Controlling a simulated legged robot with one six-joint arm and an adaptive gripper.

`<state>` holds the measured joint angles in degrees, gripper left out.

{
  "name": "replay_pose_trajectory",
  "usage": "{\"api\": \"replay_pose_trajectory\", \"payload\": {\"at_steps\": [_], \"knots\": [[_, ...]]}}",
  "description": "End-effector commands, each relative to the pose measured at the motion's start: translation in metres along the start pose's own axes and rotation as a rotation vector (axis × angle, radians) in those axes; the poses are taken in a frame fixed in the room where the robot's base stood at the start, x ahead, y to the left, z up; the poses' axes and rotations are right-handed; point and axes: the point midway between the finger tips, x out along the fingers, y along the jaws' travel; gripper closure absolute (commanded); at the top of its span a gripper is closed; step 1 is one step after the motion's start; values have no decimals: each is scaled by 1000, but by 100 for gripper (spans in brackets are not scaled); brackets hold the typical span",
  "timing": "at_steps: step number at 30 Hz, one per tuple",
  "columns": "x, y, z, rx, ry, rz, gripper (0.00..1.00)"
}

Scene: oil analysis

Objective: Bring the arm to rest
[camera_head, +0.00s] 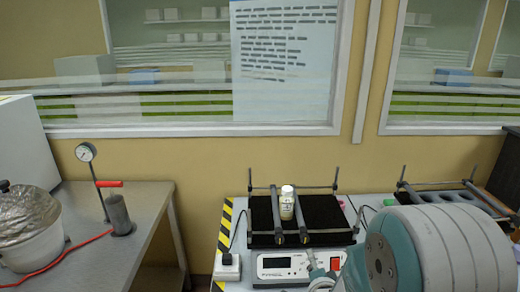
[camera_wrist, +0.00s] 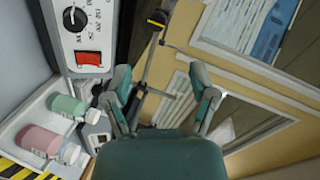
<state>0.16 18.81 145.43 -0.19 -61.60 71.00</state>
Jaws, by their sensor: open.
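My gripper (camera_wrist: 158,78) is open in the wrist view, with its two teal-grey fingers spread apart and nothing between them. A large grey and teal part of my arm (camera_head: 440,250) fills the lower right of the head view. It hides part of the bench there. I cannot clearly make out the fingers in the head view.
A shaker (camera_head: 322,212) holds a small white bottle (camera_head: 287,203) between its bars. A control panel with a red switch (camera_wrist: 88,58), a green bottle (camera_wrist: 68,105) and a pink bottle (camera_wrist: 40,140) lie left of my fingers. A pot (camera_head: 25,235) and gauge (camera_head: 86,152) stand left.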

Motion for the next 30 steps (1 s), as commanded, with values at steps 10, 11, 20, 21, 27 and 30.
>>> {"api": "replay_pose_trajectory", "payload": {"at_steps": [10,11,20,21,27,30], "knots": [[-43,-47,-16,-399,-135,229,26],[-49,-50,-17,-433,-151,247,26],[-126,-74,-25,-763,-357,406,26],[-139,-76,-26,-806,-390,423,26],[-208,-83,-28,-1007,-569,490,26],[-238,-83,-28,-1085,-652,511,26]]}}
